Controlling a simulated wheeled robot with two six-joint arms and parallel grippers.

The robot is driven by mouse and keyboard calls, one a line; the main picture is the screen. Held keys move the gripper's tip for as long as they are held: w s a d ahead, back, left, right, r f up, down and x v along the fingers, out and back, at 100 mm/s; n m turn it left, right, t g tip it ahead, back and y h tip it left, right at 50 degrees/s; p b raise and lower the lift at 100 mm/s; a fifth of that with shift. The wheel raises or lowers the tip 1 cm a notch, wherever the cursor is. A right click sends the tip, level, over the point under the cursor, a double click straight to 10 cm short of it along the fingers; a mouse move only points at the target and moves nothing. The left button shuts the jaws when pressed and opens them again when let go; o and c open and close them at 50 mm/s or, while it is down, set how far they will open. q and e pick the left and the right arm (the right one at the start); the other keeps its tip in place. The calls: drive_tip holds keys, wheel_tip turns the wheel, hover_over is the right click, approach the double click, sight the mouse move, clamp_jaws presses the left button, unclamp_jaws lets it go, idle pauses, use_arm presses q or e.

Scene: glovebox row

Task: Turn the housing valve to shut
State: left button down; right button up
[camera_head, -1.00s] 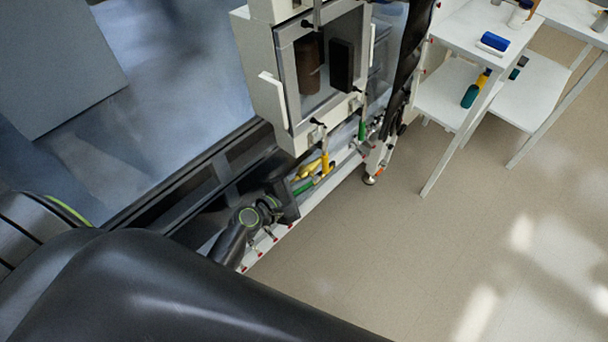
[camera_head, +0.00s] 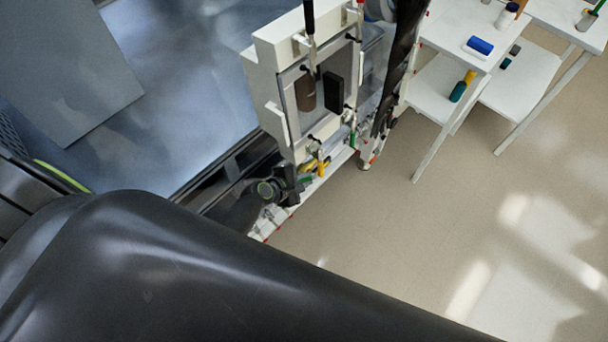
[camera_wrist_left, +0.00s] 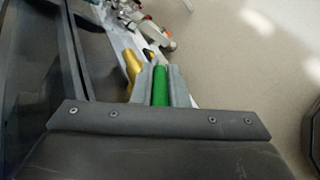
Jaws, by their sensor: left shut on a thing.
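My left gripper (camera_wrist_left: 160,88) is shut on a green handle (camera_wrist_left: 160,82), with one grey finger on each side of it in the left wrist view. The handle looks like a valve lever on the pipe row. In the head view my left gripper (camera_head: 299,181) is at the low row under the white housing (camera_head: 278,98), and my own wrist hides most of the gripped handle. A yellow handle (camera_head: 321,167) is just beyond the gripper, and it also shows left of the fingers in the wrist view (camera_wrist_left: 132,66). The valve's exact setting cannot be told. My right gripper is out of view.
Another green handle (camera_head: 352,139) is farther along the row. The housing window shows a brown bottle (camera_head: 305,93) and a dark block (camera_head: 333,92). A black sleeve-like part (camera_head: 399,68) hangs at its right. White tables (camera_head: 455,35) stand at upper right. Floor at right is clear.

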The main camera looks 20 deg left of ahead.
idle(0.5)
use_arm(q)
drive_tip(key=c, duration=1.4)
unclamp_jaws()
drive_tip(key=shift+c, duration=0.2)
drive_tip(key=shift+s+a+r, duration=0.2)
drive_tip(key=shift+s+r, duration=0.1)
drive_tip(key=shift+s, duration=0.05)
drive_tip(key=p+v, duration=0.1)
drive_tip(key=v, duration=1.5)
drive_tip(key=shift+s+r, duration=0.1)
drive_tip(key=shift+s, duration=0.05)
